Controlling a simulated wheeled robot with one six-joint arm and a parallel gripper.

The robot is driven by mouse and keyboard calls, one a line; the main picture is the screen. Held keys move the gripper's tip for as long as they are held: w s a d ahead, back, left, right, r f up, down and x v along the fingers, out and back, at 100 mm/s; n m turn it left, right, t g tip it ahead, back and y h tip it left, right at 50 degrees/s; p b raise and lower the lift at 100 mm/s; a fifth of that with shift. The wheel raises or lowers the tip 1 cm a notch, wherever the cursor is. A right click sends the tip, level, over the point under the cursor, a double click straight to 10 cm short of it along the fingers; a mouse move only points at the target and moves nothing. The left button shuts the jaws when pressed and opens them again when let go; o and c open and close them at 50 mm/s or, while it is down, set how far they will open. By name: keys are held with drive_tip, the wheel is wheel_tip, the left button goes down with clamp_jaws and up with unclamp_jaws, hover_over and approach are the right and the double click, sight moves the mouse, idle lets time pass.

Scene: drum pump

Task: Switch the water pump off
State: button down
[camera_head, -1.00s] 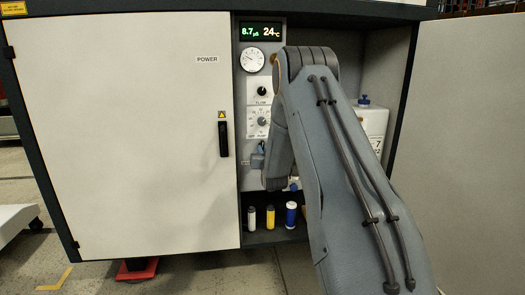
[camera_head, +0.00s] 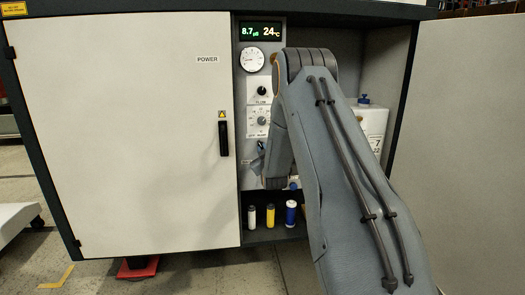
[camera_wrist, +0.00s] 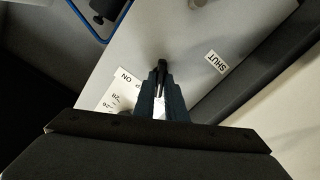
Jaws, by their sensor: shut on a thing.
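My gripper (camera_wrist: 160,95) is shut on a small black handle (camera_wrist: 162,66) that stands out from the grey panel. In the head view my gripper (camera_head: 258,160) is at the panel below the pump plate, partly hidden by my arm. A white label ending in "P ON" (camera_wrist: 124,78) lies left of the jaws, partly covered by them. A label "SHUT" (camera_wrist: 215,62) is to the right. In the head view a round pump dial (camera_head: 262,121) sits under the flow knob (camera_head: 262,91). I cannot read the handle's setting.
A display (camera_head: 261,32) reads 8.7 and 24 °C above a round gauge (camera_head: 252,60). Several small bottles (camera_head: 270,216) stand on the shelf below. A white container (camera_head: 371,122) is behind my arm. The cabinet door (camera_head: 125,140) is at left. A blue rail (camera_wrist: 85,25) runs near the jaws.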

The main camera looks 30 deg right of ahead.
idle(0.4)
drive_tip(key=c, duration=1.8)
unclamp_jaws()
drive_tip(key=shift+a, duration=0.1)
drive_tip(key=p+v, duration=0.1)
drive_tip(key=v, duration=0.6)
drive_tip(key=shift+s, duration=0.3)
